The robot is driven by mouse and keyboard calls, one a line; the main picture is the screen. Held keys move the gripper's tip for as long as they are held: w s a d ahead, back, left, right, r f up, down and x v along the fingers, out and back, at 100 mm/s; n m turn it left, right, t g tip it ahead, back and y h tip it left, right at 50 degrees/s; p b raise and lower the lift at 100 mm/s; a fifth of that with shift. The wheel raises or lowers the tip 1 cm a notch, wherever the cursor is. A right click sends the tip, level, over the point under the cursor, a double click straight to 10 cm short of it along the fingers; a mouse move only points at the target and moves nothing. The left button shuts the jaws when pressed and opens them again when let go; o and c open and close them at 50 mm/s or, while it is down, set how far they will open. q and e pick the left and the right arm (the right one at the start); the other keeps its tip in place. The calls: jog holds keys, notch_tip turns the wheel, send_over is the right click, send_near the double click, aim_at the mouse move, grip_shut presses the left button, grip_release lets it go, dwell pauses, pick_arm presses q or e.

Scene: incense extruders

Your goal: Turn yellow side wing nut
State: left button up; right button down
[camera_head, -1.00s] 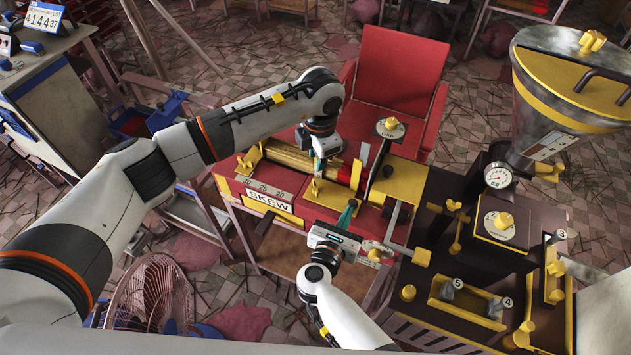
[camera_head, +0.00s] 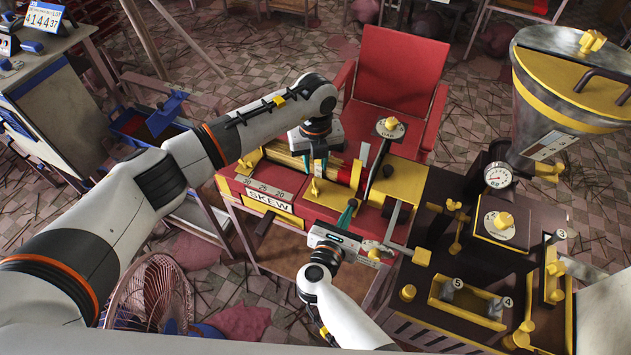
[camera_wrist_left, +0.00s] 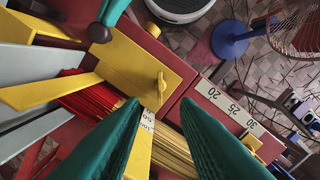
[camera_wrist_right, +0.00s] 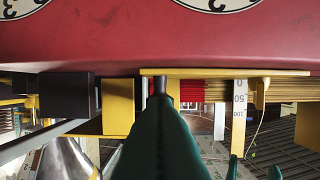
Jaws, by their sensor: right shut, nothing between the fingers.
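A small yellow wing nut (camera_head: 316,187) stands on a yellow plate on the red press's top. It also shows in the left wrist view (camera_wrist_left: 160,87), just beyond my fingers. My left gripper (camera_head: 313,168) is open above the press, with its teal fingers apart in the left wrist view (camera_wrist_left: 161,103). The wing nut appears between the fingertips there, but I cannot tell whether they touch it. My right gripper (camera_head: 346,216) is shut and empty at the press's front. In the right wrist view its teal tip (camera_wrist_right: 160,100) is at a short dark rod (camera_wrist_right: 161,84).
Yellow sticks (camera_wrist_left: 170,150) and red sticks (camera_wrist_left: 88,92) lie close to the left fingers. A dark machine (camera_head: 470,250) with yellow knobs stands on the right.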

aim_at(315, 185)
pick_arm(q)
notch_tip(315, 185, down, 8)
jog(key=shift+f, duration=0.2)
grip_shut()
